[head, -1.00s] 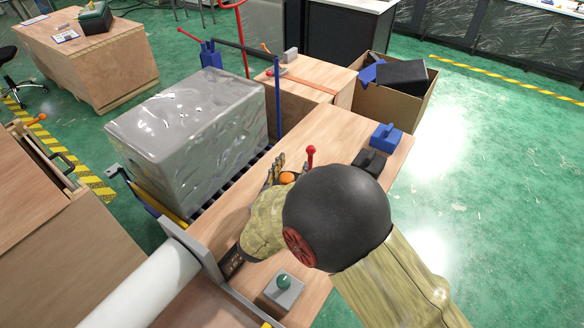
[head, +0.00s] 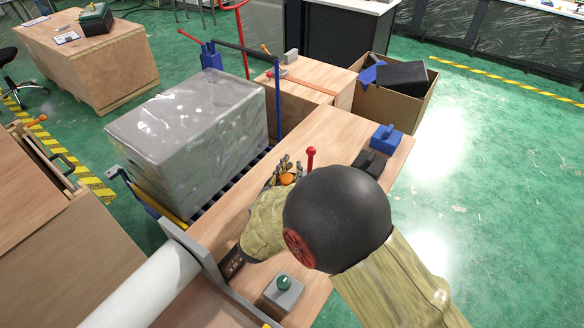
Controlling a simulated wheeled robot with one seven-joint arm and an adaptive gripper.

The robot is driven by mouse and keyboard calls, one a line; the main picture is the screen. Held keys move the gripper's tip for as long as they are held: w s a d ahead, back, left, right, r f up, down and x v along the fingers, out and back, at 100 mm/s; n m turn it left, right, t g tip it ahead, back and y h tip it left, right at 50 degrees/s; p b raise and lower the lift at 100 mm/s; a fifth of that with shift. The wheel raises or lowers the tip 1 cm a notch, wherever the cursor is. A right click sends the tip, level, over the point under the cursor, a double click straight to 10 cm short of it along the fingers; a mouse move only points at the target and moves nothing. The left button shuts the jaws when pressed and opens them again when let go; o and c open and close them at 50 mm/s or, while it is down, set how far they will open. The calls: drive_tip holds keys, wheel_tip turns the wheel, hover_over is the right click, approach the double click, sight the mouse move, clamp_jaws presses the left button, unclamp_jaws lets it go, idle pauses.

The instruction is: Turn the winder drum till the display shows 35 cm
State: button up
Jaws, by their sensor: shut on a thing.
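My gripper (head: 284,174) is at the middle of the wooden bench, with its fingers around an orange knob (head: 287,180). It is shut on this knob. My dark rounded arm link hides much of the bench just right of the gripper. What the knob is fixed to is hidden, so I cannot make out the winder drum for certain. A white roll (head: 150,285) lies at the lower left beside a grey plate. A small dark panel (head: 233,263) with marks shows below my forearm; I cannot read it or tell whether it is the display.
A red-knobbed lever (head: 311,154) stands just right of the gripper. A blue block (head: 386,138) and a black block (head: 370,163) sit at the bench's far end. A green button box (head: 284,292) is at the near side. A wrapped grey load (head: 190,140) stands to the left.

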clamp_jaws()
drive_tip(key=shift+s+d+m+g+h+p, duration=0.1)
drive_tip(key=shift+m+g+h+p, duration=0.4)
drive_tip(key=shift+h, duration=0.4)
drive_tip(key=shift+s+d+m+g+h+p, duration=0.2)
drive_tip(key=shift+m+g+h+p, duration=0.1)
drive_tip(key=shift+m+g+h, duration=0.35)
drive_tip(key=shift+s+d+m+g+h+p, duration=0.1)
drive_tip(key=shift+d+m+g+h+p, duration=0.15)
drive_tip(key=shift+m+g+h, duration=0.45)
drive_tip(key=shift+s+d+m+g+h+p, duration=0.15)
drive_tip(key=shift+m+g+h+p, duration=0.2)
drive_tip(key=shift+m+h, duration=0.35)
drive_tip(key=o, duration=1)
unclamp_jaws()
drive_tip(key=shift+o, duration=0.7)
